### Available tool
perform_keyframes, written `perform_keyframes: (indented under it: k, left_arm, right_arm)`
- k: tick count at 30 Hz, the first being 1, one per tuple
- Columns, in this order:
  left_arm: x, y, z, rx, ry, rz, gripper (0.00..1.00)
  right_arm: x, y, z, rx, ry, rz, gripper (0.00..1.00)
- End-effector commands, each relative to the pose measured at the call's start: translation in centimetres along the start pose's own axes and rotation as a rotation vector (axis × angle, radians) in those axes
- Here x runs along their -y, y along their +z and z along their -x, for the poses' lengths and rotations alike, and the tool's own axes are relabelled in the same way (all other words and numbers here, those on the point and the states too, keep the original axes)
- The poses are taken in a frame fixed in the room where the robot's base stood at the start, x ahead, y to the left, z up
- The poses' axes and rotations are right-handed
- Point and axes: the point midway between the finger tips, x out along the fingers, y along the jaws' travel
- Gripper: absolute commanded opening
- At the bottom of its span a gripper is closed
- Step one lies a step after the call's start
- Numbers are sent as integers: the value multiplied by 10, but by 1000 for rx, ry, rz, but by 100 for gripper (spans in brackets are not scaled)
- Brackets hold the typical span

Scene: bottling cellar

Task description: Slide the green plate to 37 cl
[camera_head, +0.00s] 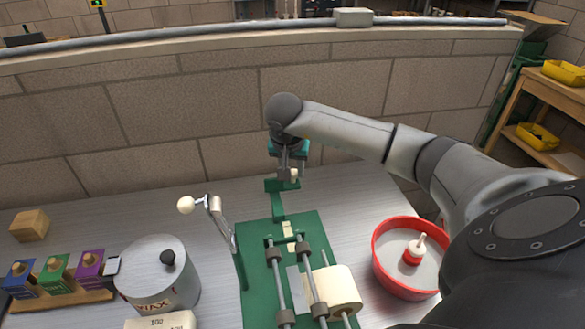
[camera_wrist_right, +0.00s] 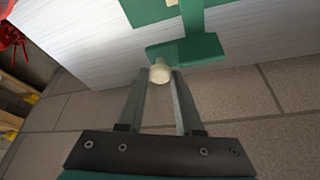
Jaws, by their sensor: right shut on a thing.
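The green plate (camera_head: 277,186) is a small upright plate at the far end of a narrow green bar, which runs out from a green machine bed (camera_head: 255,268). A cream knob (camera_wrist_right: 160,73) sticks out of the plate's far side; it also shows in the head view (camera_head: 294,176). My right gripper (camera_head: 291,168) reaches in from beyond the plate and is shut on this knob, with a fingertip on each side in the wrist view (camera_wrist_right: 159,76). The plate (camera_wrist_right: 187,50) shows just past the fingertips there. No 37 cl mark is readable. My left gripper is out of view.
The machine carries metal rods, a cream roll (camera_head: 335,290) and a crank with a white knob (camera_head: 185,205). A red round tray (camera_head: 378,262) stands right; a wax pot (camera_head: 158,290), coloured stamps (camera_head: 55,272) and wooden block (camera_head: 29,225) stand left. A block wall rises behind.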

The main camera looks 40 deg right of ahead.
Motion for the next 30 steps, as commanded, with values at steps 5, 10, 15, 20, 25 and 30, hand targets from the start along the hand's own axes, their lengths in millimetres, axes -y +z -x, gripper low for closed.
perform_keyframes:
  k: [5, 10, 15, 20, 25, 30]
  left_arm:
    - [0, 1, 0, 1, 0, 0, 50]
    - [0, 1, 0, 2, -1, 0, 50]
    - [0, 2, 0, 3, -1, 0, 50]
    - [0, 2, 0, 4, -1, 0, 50]
    - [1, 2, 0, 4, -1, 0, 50]
    - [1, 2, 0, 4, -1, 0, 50]
  right_arm:
    - [0, 0, 0, -1, 0, 0, 0]
    - [0, 0, 0, -1, 0, 0, 0]
    - [0, 0, 0, -1, 0, 0, 0]
    - [0, 0, 0, -1, 0, 0, 0]
    - [0, -1, 0, -1, 0, -1, 0]
    - [0, -1, 0, -1, 0, -1, 0]
